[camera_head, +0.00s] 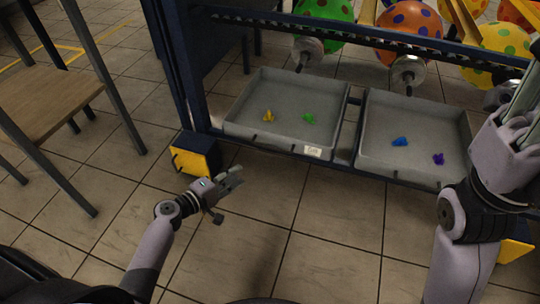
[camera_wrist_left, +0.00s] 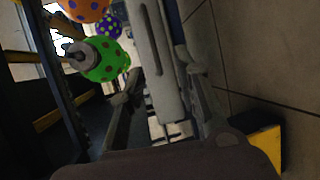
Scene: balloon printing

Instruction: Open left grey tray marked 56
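The left grey tray (camera_head: 292,92) sits in the blue frame. It has a small white label (camera_head: 313,152) on its front, too small to read, and holds yellow and green balloon pieces. My left gripper (camera_head: 228,195) is in front of the tray, to its lower left, with its fingers apart and clear of the tray. Its spread fingers also show in the left wrist view (camera_wrist_left: 160,95). My right gripper (camera_head: 522,105) is at the right edge beside the right tray; its fingers are partly cut off and their opening is unclear.
The right grey tray (camera_head: 415,115) holds blue and purple pieces. A yellow-faced block (camera_head: 192,162) stands at the frame's left foot. A wooden-topped table (camera_head: 45,100) is at far left. Printed balloons (camera_head: 408,22) are above the trays. The tiled floor before the trays is clear.

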